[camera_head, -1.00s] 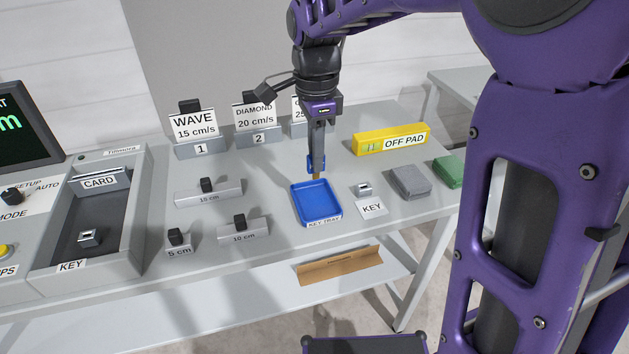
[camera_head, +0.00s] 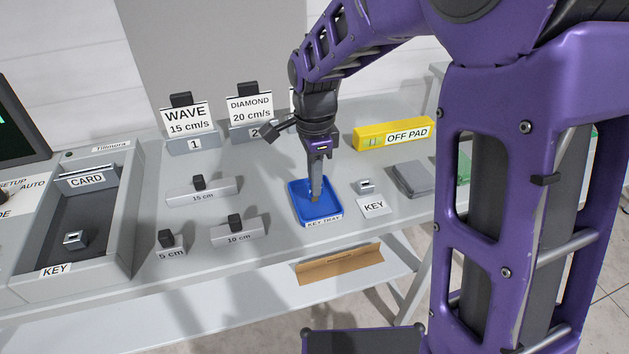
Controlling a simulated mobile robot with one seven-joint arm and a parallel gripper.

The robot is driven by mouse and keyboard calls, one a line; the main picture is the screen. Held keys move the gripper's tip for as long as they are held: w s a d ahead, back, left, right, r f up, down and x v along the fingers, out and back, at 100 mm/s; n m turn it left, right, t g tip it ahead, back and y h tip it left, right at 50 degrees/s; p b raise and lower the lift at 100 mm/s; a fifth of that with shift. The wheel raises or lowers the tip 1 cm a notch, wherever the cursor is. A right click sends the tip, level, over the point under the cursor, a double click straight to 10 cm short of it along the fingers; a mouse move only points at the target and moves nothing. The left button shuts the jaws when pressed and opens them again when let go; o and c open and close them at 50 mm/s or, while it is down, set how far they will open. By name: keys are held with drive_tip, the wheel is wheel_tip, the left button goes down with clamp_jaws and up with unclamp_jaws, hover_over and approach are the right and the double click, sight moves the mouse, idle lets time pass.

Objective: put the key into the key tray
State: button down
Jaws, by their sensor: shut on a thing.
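The key tray (camera_head: 331,216) is a shallow blue tray with a label on its front edge, standing on the grey table. My gripper (camera_head: 316,199) points down inside the tray's outline, with its tips low over the tray floor. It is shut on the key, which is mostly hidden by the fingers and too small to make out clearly. I cannot tell whether the key touches the tray floor.
A small metal block (camera_head: 365,186) stands behind a KEY card (camera_head: 373,206), just right of the tray. Grey pads (camera_head: 411,180) and a yellow OFF PAD box (camera_head: 393,134) lie beyond. Black-knobbed grey bars (camera_head: 239,233) stand to the left. A grey console (camera_head: 120,240) is at far left.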

drive_tip(key=shift+f, duration=0.15)
drive_tip(key=c, duration=0.9)
unclamp_jaws()
drive_tip(key=shift+o, duration=0.2)
wheel_tip(320, 180, up, 12)
drive_tip(key=p, duration=0.2)
drive_tip(key=shift+r, duration=0.2)
